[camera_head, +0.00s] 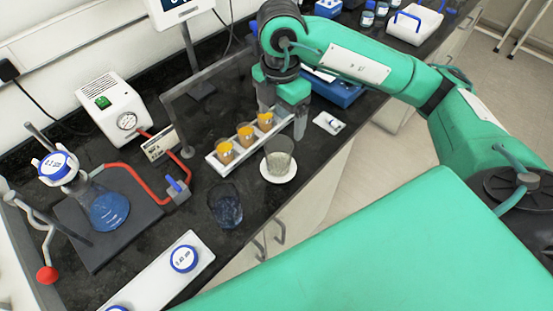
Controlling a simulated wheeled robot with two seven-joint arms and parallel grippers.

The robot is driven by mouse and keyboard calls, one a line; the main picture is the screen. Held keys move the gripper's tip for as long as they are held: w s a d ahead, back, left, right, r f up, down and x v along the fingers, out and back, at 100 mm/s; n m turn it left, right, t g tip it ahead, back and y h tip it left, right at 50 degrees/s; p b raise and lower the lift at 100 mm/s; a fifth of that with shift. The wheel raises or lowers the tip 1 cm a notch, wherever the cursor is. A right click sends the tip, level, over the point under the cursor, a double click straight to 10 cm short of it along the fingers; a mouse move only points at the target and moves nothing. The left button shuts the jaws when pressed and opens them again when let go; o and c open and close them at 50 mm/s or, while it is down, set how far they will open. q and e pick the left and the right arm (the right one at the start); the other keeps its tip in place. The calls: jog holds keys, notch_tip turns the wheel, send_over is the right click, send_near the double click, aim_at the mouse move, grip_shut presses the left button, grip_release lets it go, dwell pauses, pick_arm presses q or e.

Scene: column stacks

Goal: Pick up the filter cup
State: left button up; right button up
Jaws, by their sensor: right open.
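A clear greyish cup (279,154), which looks like the filter cup, stands upright on a round white base (278,175) near the bench's front edge. A dark blue see-through cup (226,207) stands to its left and nearer. My right gripper (283,120) is open and points down, just behind the clear cup and beside the sample rack. It is apart from the cup in the picture, and its fingertips are partly hard to see. My left gripper is out of view.
A flask (106,210) of blue liquid on a dark plate, a pump (112,112) with red hose and a clear panel (205,105) stand farther left. A small white packet (329,123) lies right.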

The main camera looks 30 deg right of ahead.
aim_at(281, 140)
notch_tip(281, 140, down, 8)
jog(key=shift+s+f, duration=0.1)
jog(key=shift+s, duration=0.05)
jog(key=shift+f+p, duration=0.55)
jog(key=f, duration=0.1)
jog(key=f+p, duration=0.1)
jog(key=f, duration=0.1)
jog(key=shift+a+f, duration=0.2)
jog(key=shift+f, duration=0.5)
jog(key=shift+c, duration=0.3)
jog(key=c, duration=1)
